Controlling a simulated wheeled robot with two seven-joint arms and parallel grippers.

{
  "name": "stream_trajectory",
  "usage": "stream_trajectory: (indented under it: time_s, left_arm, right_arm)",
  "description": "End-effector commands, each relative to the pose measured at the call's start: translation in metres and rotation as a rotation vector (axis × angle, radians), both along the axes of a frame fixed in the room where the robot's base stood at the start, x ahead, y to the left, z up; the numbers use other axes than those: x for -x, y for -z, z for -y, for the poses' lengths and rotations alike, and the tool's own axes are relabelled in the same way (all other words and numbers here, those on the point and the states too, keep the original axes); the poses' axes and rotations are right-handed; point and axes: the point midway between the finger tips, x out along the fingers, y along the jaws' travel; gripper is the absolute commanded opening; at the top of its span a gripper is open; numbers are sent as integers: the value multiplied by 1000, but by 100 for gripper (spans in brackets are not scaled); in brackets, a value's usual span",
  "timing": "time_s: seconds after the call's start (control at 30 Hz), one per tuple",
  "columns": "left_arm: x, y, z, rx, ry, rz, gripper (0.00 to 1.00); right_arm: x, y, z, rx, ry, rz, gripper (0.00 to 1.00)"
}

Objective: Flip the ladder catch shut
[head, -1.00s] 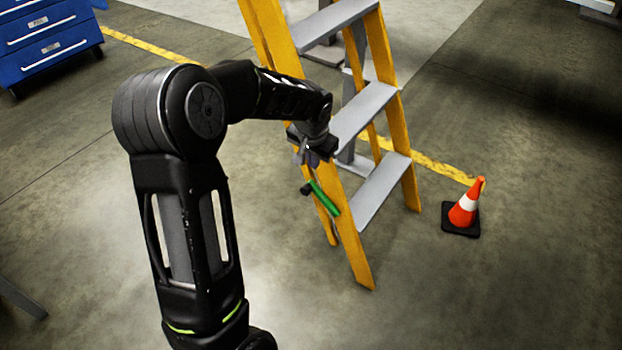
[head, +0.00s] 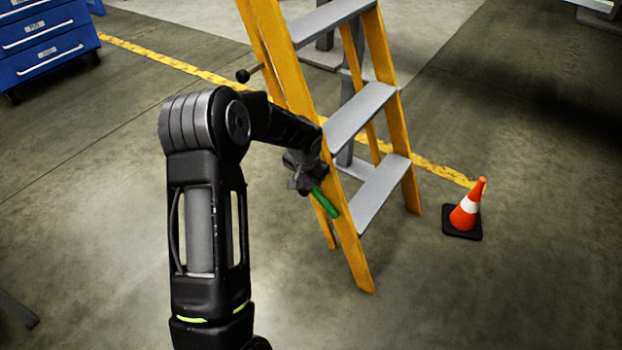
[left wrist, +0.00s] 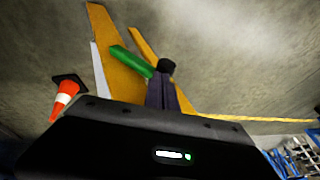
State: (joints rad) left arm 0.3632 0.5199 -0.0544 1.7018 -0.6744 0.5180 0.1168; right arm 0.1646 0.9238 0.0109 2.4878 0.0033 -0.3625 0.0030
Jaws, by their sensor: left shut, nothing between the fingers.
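The yellow ladder (head: 357,255) stands with grey treads. A green lever (head: 325,202) sits low on its near rail, slanting down to the right. I take it to be the catch. It also shows in the left wrist view (left wrist: 130,60), with a black knob (left wrist: 166,67) at its end. My left gripper (head: 300,188) is shut and empty at the lever's upper end. In the left wrist view its fingers (left wrist: 160,95) are together, close by the knob. I cannot tell whether they touch it. The gripper hides the knob in the head view.
A black ball on a rod (head: 243,76) sticks out left of the ladder higher up. An orange and white cone (head: 464,213) stands right of the ladder. A blue drawer cabinet (head: 45,45) is at the far left. The floor in front is clear.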

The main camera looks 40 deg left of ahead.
Motion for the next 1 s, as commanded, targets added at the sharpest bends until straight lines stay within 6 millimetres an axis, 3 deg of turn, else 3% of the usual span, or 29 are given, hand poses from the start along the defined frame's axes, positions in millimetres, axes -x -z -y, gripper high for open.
stream_trajectory:
  time_s: [0.43, 1.0]
  left_arm:
    - [0, 2, -1, 3, 0, 0, 0]
    - [1, 7, -12, 91, -3, 2, 0]
  right_arm:
    - [0, -1, 0, 0, 0, 0, 0]
    - [6, -26, -6, -10, -14, -10, 0]
